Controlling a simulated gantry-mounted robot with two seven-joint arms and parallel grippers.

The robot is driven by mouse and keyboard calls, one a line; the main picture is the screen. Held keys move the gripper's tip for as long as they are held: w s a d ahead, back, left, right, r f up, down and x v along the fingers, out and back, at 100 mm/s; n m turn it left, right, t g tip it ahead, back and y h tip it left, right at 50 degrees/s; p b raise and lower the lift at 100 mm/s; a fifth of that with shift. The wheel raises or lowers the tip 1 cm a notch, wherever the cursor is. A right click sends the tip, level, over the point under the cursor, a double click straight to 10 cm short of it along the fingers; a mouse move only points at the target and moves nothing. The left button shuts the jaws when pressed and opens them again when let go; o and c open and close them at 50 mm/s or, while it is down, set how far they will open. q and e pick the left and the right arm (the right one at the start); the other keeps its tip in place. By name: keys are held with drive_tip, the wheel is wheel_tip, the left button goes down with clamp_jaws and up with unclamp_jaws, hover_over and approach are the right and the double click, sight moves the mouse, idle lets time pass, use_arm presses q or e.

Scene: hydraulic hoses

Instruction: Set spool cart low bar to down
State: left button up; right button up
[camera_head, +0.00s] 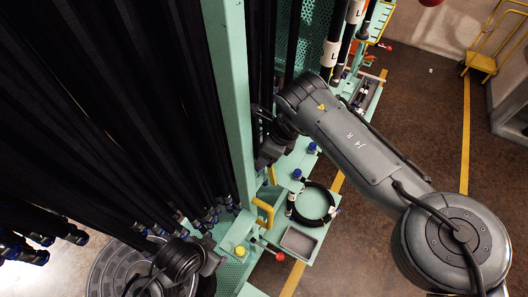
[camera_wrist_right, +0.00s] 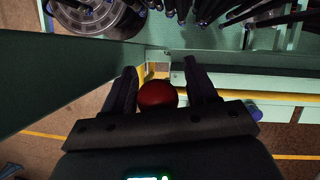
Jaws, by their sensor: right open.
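In the right wrist view a red ball knob (camera_wrist_right: 157,94) sits between the two fingers of my right gripper (camera_wrist_right: 162,85), with the fingers apart on either side. I cannot tell whether they touch it, and its bar is hidden. In the head view my right gripper (camera_head: 268,155) reaches the green cart frame (camera_head: 232,95), and the knob there is hidden by my arm. Another lever with a red ball (camera_head: 280,257) sticks out at the lower part of the cart. My left gripper (camera_head: 208,263) is low at the bottom, dark, its jaws unclear.
Black hoses (camera_head: 120,110) with blue ends hang at the left. A coiled hose (camera_head: 313,204) and a grey tray (camera_head: 298,242) lie on the green shelf, near a yellow handle (camera_head: 263,213). A yellow trolley (camera_head: 482,62) stands far right. The brown floor between is clear.

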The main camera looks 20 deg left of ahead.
clamp_jaws()
drive_tip(key=shift+d, duration=0.1)
idle(0.3)
drive_tip(key=d+y+b, duration=0.4)
drive_tip(key=d+b, duration=0.4)
drive_tip(key=b, duration=0.5)
drive_tip(key=shift+s+d+f, duration=0.2)
drive_tip(key=shift+s+f, duration=0.2)
drive_tip(key=shift+f, duration=0.05)
